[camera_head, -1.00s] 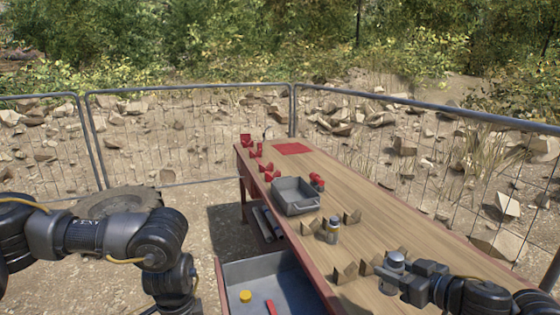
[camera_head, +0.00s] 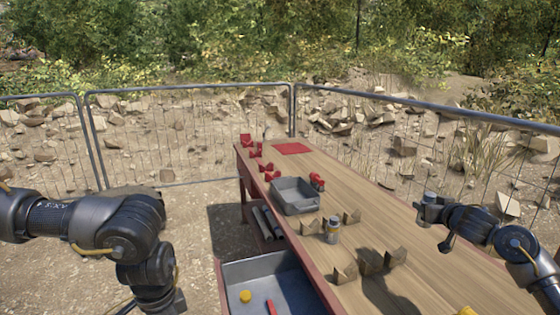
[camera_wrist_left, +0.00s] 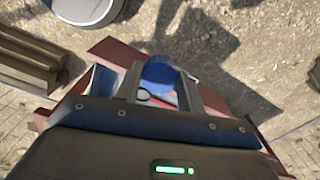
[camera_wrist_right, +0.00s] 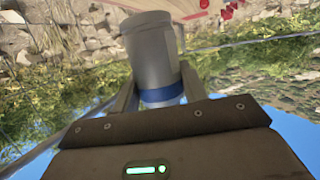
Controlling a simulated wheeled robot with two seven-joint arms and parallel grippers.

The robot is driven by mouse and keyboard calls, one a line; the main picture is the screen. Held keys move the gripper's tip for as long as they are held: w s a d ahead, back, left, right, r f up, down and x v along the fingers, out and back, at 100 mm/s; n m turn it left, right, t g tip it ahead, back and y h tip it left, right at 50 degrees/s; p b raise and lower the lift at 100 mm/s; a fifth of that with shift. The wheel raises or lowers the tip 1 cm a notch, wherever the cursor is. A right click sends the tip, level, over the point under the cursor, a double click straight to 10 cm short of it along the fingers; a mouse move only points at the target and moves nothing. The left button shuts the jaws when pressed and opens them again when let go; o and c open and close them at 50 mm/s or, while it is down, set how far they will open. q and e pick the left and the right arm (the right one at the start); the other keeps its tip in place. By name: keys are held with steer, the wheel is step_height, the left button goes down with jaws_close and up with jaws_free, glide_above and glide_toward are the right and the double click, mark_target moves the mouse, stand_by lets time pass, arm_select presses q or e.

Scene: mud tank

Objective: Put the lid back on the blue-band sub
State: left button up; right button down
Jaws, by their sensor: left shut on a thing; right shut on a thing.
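The blue-band sub (camera_wrist_right: 152,58) is a grey cylinder with a blue band (camera_wrist_right: 162,96), seen in the right wrist view. My right gripper (camera_wrist_right: 158,92) is shut on it near the band. In the head view the sub (camera_head: 429,203) is small and held above the right side of the table; its open end cannot be made out. In the left wrist view my left gripper (camera_wrist_left: 160,84) is shut on a round blue lid (camera_wrist_left: 159,73). The left fingertips and lid are out of the head view.
A yellow-band sub (camera_head: 333,231) stands on the table (camera_head: 400,230) among several wooden blocks (camera_head: 370,262). A grey bin (camera_head: 294,203) and red holders (camera_head: 270,173) lie farther back. An open drawer (camera_head: 262,272) holds a yellow lid (camera_head: 245,296) and a red item (camera_head: 270,307).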

steer(key=w+d+f+m+g+h, duration=0.1)
steer(key=w+d+f+m+h, duration=0.15)
steer(key=d+f, duration=0.2)
steer(key=w+d+f+m+g+h, duration=0.1)
steer(key=w+d+f+m+h, duration=0.1)
steer(key=d+f+m+h, duration=0.3)
steer(key=s+d+f+m+g+h, duration=0.4)
steer(key=s+d+m+g+h, duration=0.3)
steer(key=s, duration=0.6)
steer(key=w+a+r+n+t+y, duration=0.2)
steer(key=a+r+n+t+y, duration=0.45)
steer(key=a+r, duration=0.8)
steer(key=s+a+n+t+y, duration=0.1)
steer(key=s+a+n+y, duration=0.3)
steer(key=a, duration=0.8)
steer(key=s+a+n+t+y, duration=0.1)
steer(key=s+a+n+y, duration=0.3)
steer(key=s+a, duration=0.5)
steer(key=a+r, duration=0.1)
steer(key=a, duration=0.2)
steer(key=shift+s, duration=0.15)
